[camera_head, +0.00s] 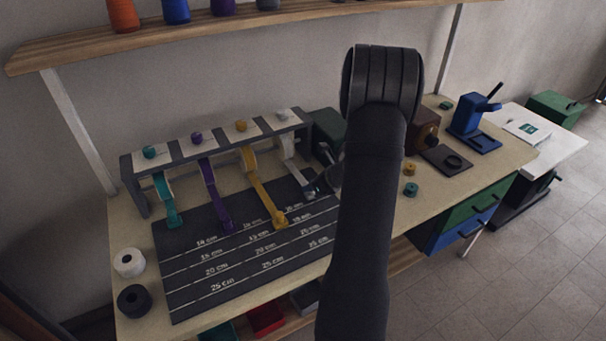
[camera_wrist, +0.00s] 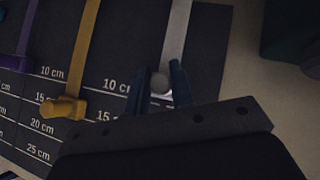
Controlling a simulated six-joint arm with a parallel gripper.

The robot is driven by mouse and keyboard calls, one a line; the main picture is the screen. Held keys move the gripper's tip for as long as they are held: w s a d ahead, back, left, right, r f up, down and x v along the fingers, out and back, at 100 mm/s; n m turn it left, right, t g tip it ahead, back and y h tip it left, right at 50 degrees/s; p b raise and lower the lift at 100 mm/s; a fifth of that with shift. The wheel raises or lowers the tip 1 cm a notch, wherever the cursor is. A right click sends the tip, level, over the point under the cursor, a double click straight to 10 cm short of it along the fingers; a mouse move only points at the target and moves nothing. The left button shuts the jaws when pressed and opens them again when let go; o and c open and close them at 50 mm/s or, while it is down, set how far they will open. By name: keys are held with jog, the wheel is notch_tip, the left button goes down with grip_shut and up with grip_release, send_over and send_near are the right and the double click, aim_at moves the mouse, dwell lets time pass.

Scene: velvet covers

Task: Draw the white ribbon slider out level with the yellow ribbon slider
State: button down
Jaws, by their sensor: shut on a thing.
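The white ribbon (camera_head: 291,157) hangs from the right end of the rack and runs forward onto the dark mat. Its white slider (camera_wrist: 160,82) sits between the two blue fingers of my gripper (camera_wrist: 160,88), which is shut on it. The slider is near the 10 cm line, and the fingers partly hide it. The yellow slider (camera_wrist: 65,108) is to the left and farther out, about at the 15 cm line; it also shows in the head view (camera_head: 280,221). In the head view my gripper (camera_head: 314,189) is partly hidden by my arm.
The purple slider (camera_head: 227,227) and teal slider (camera_head: 173,221) lie farther left on the marked mat (camera_head: 190,289). White (camera_head: 129,262) and black (camera_head: 134,300) rolls stand at the left. A dark green box (camera_head: 328,128) stands right of the rack. The mat's front part is clear.

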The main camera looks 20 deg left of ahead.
jog(key=s+d, duration=0.4)
jog(key=shift+s+d, duration=0.15)
jog(key=c, duration=1.3)
grip_release()
jog(key=shift+o, duration=0.2)
jog(key=v, duration=1.7)
jog(key=shift+d, duration=0.2)
jog(key=shift+a, duration=0.1)
jog(key=x, duration=1.7)
jog(key=shift+a, duration=0.15)
